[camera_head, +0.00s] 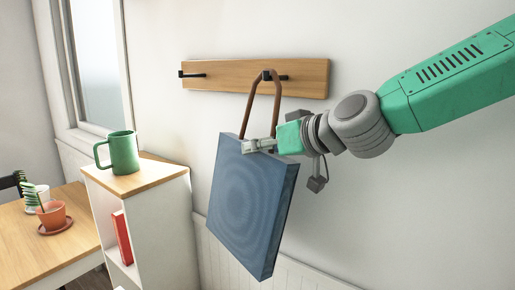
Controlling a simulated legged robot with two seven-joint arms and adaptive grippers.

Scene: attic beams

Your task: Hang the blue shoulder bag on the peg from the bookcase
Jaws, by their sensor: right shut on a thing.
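The blue shoulder bag (246,205) hangs in the middle of the view, slightly tilted, with its brown strap (247,112) reaching up to the wooden peg board (226,76). The top of the strap loop is at the right black peg (281,77); I cannot tell whether it rests on the peg or is just in front of it. The left peg (192,74) is bare. My right gripper (250,146) is shut on the bag's top edge, near the strap's lower end. My left gripper is not in view.
A white bookcase (165,206) with a wooden top stands left of the bag. It carries a green mug (124,152) and holds a red book (122,237). A wooden table (50,251) with an orange cup (53,215) on a saucer is at far left.

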